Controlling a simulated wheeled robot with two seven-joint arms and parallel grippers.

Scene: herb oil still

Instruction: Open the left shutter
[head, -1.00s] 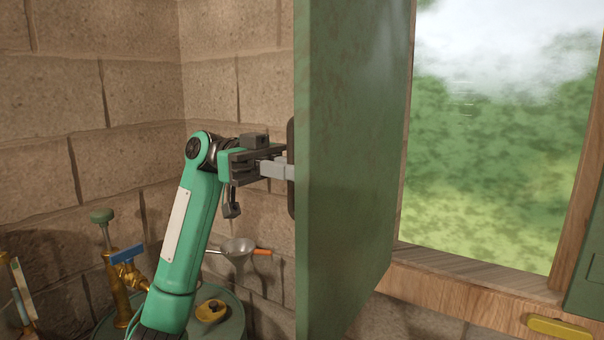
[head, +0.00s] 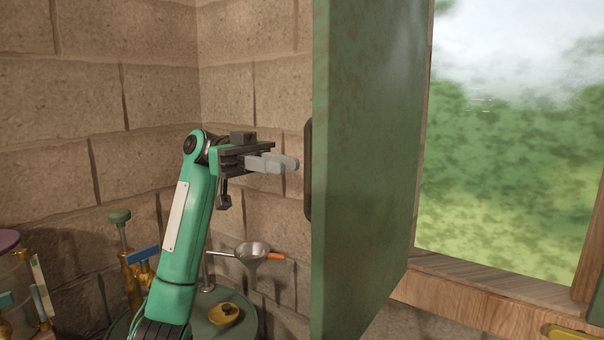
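The left shutter (head: 368,150) is a green panel standing swung out from the window frame, with the window opening (head: 510,140) clear to its right. Its dark handle (head: 308,170) is on the shutter's left-hand face, seen nearly edge-on. My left gripper (head: 293,164) is just left of the handle, with a small gap between the fingertips and the handle. It holds nothing that I can see. The fingers overlap in this side view, so the space between them is hidden. My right gripper is not in view.
A funnel (head: 253,251) with an orange-tipped rod sits below my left gripper. A green round drum top (head: 240,318) with a yellow piece (head: 224,314) is below that. Brass valves with a blue lever (head: 143,254) stand to the left. A stone wall (head: 90,120) is behind.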

